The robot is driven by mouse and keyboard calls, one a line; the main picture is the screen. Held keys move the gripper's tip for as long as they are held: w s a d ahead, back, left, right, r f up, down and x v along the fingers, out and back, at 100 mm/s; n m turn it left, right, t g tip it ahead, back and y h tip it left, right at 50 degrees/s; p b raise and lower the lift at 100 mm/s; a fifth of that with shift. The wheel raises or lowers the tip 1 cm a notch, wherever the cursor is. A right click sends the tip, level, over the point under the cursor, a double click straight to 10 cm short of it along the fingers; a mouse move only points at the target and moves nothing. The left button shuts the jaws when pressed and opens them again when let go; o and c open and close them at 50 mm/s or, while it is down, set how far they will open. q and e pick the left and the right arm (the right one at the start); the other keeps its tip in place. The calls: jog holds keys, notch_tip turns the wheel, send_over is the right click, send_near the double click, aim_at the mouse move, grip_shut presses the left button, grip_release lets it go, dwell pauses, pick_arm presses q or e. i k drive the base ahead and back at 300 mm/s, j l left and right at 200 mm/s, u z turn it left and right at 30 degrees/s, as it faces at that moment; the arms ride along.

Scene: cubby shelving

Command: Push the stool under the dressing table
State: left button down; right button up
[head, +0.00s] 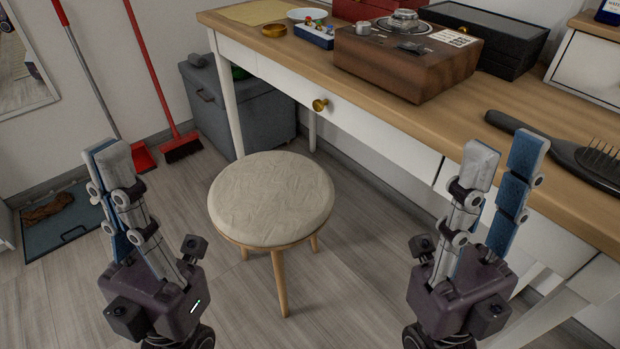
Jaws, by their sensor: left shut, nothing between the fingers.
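The stool (271,198) has a round beige cushioned seat and wooden legs. It stands upright on the floor in front of the dressing table (560,110), near its left end, with the seat outside the table's front edge. The table has a wooden top, a white drawer front with a brass knob, and white legs. My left gripper (108,157) is shut and empty, left of the stool and apart from it. My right gripper (503,160) is open and empty, right of the stool, in front of the table's drawer front. The stool's far legs are partly hidden by its seat.
A grey storage box (240,115) stands on the floor beyond the table's left leg. A red broom (180,147) and dustpan (142,157) lean at the wall.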

aim_at(274, 200)
jog(key=j+z, duration=0.2)
jog(key=z, duration=0.2)
jog(key=j+z, duration=0.25)
jog(key=z, duration=0.2)
jog(key=k+j+z, duration=0.1)
jog(key=z, duration=0.3)
jog(key=k+j+z, duration=0.1)
jog(key=j+z, duration=0.15)
jog(key=z, duration=0.2)
jog(key=j+z, duration=0.2)
jog(key=z, duration=0.3)
jog(key=k+j+z, duration=0.1)
jog(key=z, duration=0.4)
jog(key=k+j+z, duration=0.1)
jog(key=z, duration=0.4)
jog(key=k+z, duration=0.2)
jog(key=z, duration=0.3)
jog(key=k+j+z, duration=0.3)
jog(key=z, duration=0.15)
jog(key=k+j+z, duration=0.15)
jog(key=k+z, duration=0.7)
jog(key=k, duration=0.05)
